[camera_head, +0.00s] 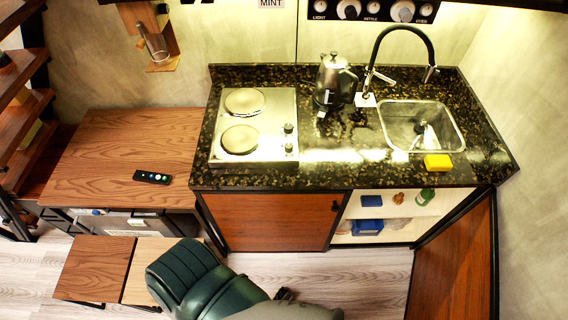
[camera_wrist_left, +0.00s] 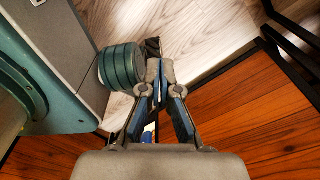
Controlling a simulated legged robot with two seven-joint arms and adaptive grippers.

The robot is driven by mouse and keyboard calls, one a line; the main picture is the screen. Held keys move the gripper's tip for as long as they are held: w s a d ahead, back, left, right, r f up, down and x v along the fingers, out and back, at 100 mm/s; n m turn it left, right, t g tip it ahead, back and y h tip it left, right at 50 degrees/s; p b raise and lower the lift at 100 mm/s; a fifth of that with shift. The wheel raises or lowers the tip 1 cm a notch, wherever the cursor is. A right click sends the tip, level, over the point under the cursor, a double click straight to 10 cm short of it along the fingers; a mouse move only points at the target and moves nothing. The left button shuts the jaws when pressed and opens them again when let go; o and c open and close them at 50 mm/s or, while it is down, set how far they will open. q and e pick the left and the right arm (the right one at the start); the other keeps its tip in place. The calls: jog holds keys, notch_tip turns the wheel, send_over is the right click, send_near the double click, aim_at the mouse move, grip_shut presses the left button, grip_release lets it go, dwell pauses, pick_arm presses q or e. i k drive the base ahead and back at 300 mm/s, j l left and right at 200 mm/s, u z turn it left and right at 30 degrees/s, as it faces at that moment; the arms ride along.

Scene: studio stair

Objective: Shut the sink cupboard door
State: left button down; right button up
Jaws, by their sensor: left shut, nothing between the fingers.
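The sink cupboard door (camera_head: 455,265), a reddish-brown wood panel with a dark frame, stands wide open at the right in the head view. The open cupboard (camera_head: 388,232) under the sink shows pale shelves with small things inside. My left arm comes in at the bottom of the head view, apart from the door and to its left; its fingertips are not clear there. In the left wrist view my left gripper (camera_wrist_left: 161,75) has its fingertips together and is empty. Reddish wood panels (camera_wrist_left: 265,110) show beyond it; I cannot tell which is the door. My right gripper is out of view.
A shut cupboard front (camera_head: 270,222) is left of the opening. Above are the dark counter (camera_head: 330,175), hob (camera_head: 254,130), kettle (camera_head: 333,80), sink (camera_head: 420,125) and yellow sponge (camera_head: 437,162). A wooden table (camera_head: 110,150) and stools (camera_head: 95,268) stand left. Floor (camera_head: 360,280) before the cupboard is clear.

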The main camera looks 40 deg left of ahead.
aim_at(456, 272)
jog(key=k+l+u, duration=0.2)
jog(key=l+u, duration=0.2)
jog(key=k+l+u, duration=0.2)
jog(key=l+u, duration=0.2)
jog(key=k+l+u, duration=0.4)
jog(key=k+l, duration=0.3)
